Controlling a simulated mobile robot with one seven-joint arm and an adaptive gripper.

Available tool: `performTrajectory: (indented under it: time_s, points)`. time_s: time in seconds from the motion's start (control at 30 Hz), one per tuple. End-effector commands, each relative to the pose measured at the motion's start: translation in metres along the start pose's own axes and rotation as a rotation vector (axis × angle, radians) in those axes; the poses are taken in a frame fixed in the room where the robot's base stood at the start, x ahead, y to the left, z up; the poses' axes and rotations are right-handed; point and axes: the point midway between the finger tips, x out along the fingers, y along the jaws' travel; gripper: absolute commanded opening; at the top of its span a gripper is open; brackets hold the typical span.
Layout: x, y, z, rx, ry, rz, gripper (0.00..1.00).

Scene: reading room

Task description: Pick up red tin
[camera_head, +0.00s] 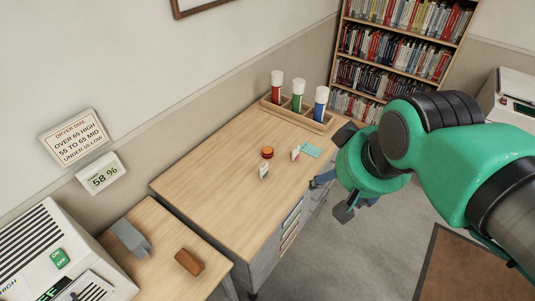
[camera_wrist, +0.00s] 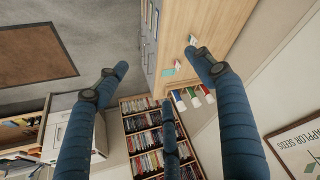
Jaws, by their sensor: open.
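A small round orange-red tin (camera_head: 267,152) sits on the wooden desk (camera_head: 215,165) in the head view, behind a small upright label card (camera_head: 264,172). A tall red tube with a white cap (camera_head: 277,88) stands in the rack at the back of the desk. My gripper (camera_head: 331,197) is off the desk's right edge, to the right of the round tin and apart from it. In the wrist view its blue fingers (camera_wrist: 160,72) are spread wide with nothing between them. I cannot make out the round tin in the wrist view.
A wooden rack (camera_head: 296,116) also holds green and blue capped tubes; the tubes show in the wrist view (camera_wrist: 193,98). A bookcase (camera_head: 398,60) stands behind. The desk's left part is bare.

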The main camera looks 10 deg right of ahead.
Motion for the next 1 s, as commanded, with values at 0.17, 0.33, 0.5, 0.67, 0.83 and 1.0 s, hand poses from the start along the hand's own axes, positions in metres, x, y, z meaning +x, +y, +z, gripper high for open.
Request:
performTrajectory:
  time_s: [0.17,0.33,0.5,0.67,0.83,1.0]
  points:
    - [0.004,-0.001,-0.03,-0.007,-0.025,-0.001,0.68]
    - [0.013,-0.002,-0.065,-0.015,-0.054,-0.003,0.68]
    - [0.025,-0.004,-0.101,-0.023,-0.082,-0.005,0.68]
    - [0.041,-0.006,-0.134,-0.03,-0.108,-0.007,0.68]
    - [0.062,-0.008,-0.168,-0.038,-0.135,-0.008,0.68]
    - [0.086,-0.01,-0.201,-0.047,-0.163,-0.01,0.68]
